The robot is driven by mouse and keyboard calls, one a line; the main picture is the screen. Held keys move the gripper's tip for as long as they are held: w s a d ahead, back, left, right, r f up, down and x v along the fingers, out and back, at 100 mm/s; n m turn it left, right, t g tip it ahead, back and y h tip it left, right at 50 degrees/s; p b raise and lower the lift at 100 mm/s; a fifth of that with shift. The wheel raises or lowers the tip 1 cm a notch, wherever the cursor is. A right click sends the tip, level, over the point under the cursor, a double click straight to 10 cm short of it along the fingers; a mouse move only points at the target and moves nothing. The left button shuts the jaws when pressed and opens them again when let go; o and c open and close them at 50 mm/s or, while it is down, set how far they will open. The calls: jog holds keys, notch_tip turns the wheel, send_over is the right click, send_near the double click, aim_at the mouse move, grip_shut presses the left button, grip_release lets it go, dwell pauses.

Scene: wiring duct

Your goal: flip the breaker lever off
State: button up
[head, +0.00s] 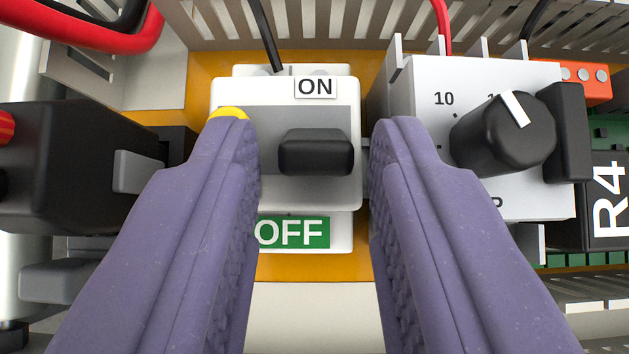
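The white breaker (286,192) sits on an orange rail in the middle of the head view. Its black lever (316,151) stands out on the breaker's front, between the ON label (315,87) above and the green OFF label (293,233) below. The lever lies nearer the middle of the face than either label; its exact tilt is hard to tell. My gripper (312,140) has two purple fingers spread apart, one on each side of the breaker. The space between them holds no gripped object. The left finger overlaps the breaker's left edge and a yellow spot in view.
A white module with a black knob (503,133) stands close on the right, beside a relay marked R4 (609,195). A black block (75,155) is on the left. Slotted duct (340,22) runs behind. Red and black wires cross the top.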

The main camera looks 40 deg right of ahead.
jog(key=shift+o, duration=0.7)
